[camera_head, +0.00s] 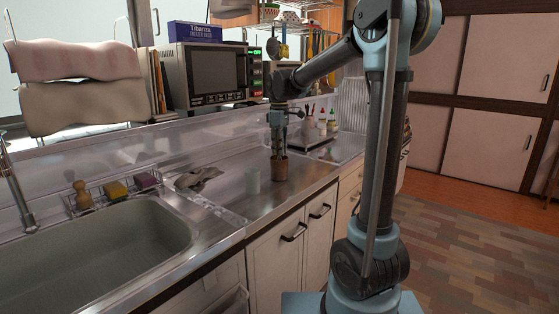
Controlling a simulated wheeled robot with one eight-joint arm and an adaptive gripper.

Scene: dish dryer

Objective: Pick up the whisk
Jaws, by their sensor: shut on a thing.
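My gripper (278,150) points straight down over the steel counter, right of the sink. Its fingers are shut on the top of a small brown upright cylinder, which I take to be the whisk (280,171). The whisk is small in this view, so its tines cannot be made out. Its lower end is at or very close to the counter top (230,202); I cannot tell whether it touches.
A pale cylinder (253,181) stands just left of the whisk. A crumpled dark cloth (197,178) lies further left, near the sink (95,255). A microwave (207,77) stands at the back.

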